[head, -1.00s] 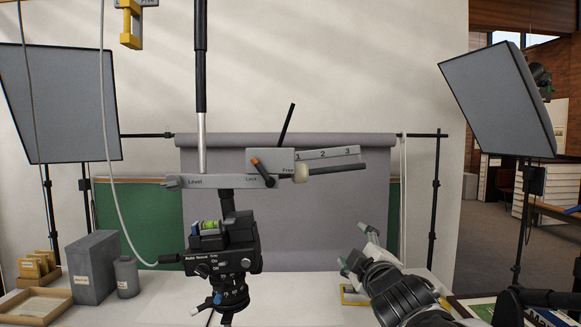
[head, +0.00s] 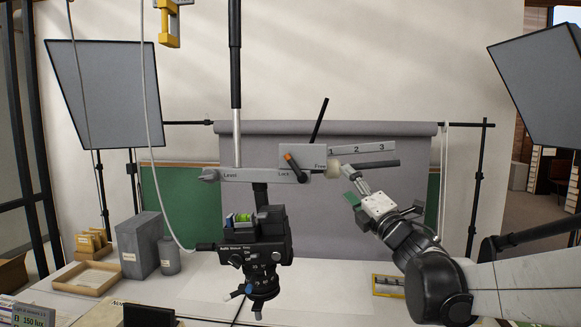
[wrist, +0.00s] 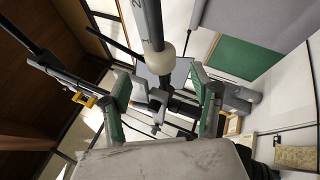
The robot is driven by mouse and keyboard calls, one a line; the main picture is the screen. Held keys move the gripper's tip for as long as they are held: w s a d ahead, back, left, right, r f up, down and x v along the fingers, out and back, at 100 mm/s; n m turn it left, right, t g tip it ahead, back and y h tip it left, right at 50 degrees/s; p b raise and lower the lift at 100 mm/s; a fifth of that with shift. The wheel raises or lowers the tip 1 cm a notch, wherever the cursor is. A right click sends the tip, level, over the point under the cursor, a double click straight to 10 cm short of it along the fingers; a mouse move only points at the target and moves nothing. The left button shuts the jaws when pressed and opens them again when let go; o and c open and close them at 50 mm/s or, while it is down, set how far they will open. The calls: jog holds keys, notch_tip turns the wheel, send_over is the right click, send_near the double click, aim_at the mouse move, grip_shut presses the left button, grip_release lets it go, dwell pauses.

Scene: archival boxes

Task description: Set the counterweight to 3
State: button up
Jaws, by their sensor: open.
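The counterweight (head: 333,170) is a cream-coloured round collar on a dark horizontal rod (head: 372,164). It sits at the left end of the rod, near the 1 on the grey scale plate (head: 364,149) marked 1, 2, 3. My gripper (head: 352,187) is open, just below and right of the counterweight in the head view. In the wrist view the counterweight (wrist: 159,58) shows beyond and between my gripper's green-padded fingers (wrist: 160,80). Neither finger appears to touch it. An orange-tipped lever (head: 294,166) sits between the Lock and Free labels, tilted up and left.
A camera head (head: 256,240) with a bubble level stands below the arm bar. A yellow-framed item (head: 388,286) lies on the table. Light panels stand at both sides.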

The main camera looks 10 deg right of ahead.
aim_at(339, 174)
jog(key=p+x, duration=0.1)
jog(key=x, duration=0.7)
jog(key=shift+c, duration=0.5)
grip_shut()
